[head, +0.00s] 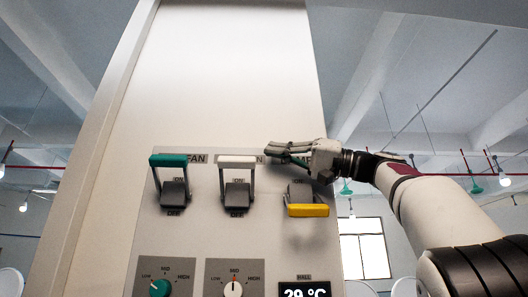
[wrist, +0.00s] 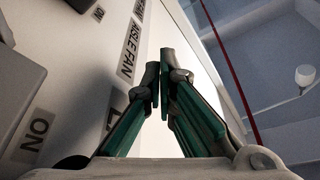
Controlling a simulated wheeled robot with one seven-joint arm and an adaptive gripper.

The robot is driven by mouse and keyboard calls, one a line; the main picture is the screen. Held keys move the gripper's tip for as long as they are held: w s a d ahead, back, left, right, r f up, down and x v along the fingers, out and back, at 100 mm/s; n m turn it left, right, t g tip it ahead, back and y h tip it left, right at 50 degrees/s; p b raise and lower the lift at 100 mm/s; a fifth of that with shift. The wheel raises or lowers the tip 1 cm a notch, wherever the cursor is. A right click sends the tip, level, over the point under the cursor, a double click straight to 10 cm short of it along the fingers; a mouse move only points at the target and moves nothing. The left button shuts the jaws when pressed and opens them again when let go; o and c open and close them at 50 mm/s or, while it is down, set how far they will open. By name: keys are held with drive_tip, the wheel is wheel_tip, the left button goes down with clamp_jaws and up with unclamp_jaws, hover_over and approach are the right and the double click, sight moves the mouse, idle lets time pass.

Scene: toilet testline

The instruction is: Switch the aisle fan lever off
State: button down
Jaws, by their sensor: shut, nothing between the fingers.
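The aisle fan lever is the middle one on the panel, with a white handle (head: 237,159) raised at the ON mark above its dark base (head: 237,194). Its label AISLE FAN (wrist: 130,50) reads clearly in the wrist view; in the head view it is mostly covered. My gripper (head: 270,150) is shut and empty, just right of the white handle's right end, in front of the label row. I cannot tell whether it touches the handle or panel. In the wrist view the closed fingertips (wrist: 159,75) point along the panel, beside the label.
A green-handled lever (head: 169,160) at left is up at ON. A yellow-handled lever (head: 307,210) at right, below my gripper, is down. Below are a green knob (head: 160,288), a white knob (head: 233,289) and a 29 °C display (head: 305,292). Open room lies right of the panel.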

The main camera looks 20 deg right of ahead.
drive_tip(key=x, duration=0.3)
drive_tip(key=shift+a+p, duration=0.25)
drive_tip(key=shift+p, duration=0.15)
drive_tip(key=shift+s+a+f+p, duration=0.15)
drive_tip(key=shift+s+f, duration=0.35)
drive_tip(key=shift+f, duration=0.3)
drive_tip(key=shift+s+a+f+p, duration=0.1)
drive_tip(key=shift+s+f+p, duration=0.05)
drive_tip(key=shift+s+f, duration=0.5)
drive_tip(key=shift+w+f, duration=0.1)
drive_tip(key=shift+w, duration=0.05)
drive_tip(key=shift+f+b, duration=0.1)
drive_tip(key=shift+b, duration=0.25)
drive_tip(key=s+n+b, duration=0.1)
drive_tip(key=b, duration=0.1)
drive_tip(key=f+n+b, duration=0.1)
drive_tip(key=b, duration=0.1)
drive_tip(key=shift+s+a+f, duration=0.2)
drive_tip(key=shift+s+a, duration=0.1)
drive_tip(key=shift+s, duration=0.1)
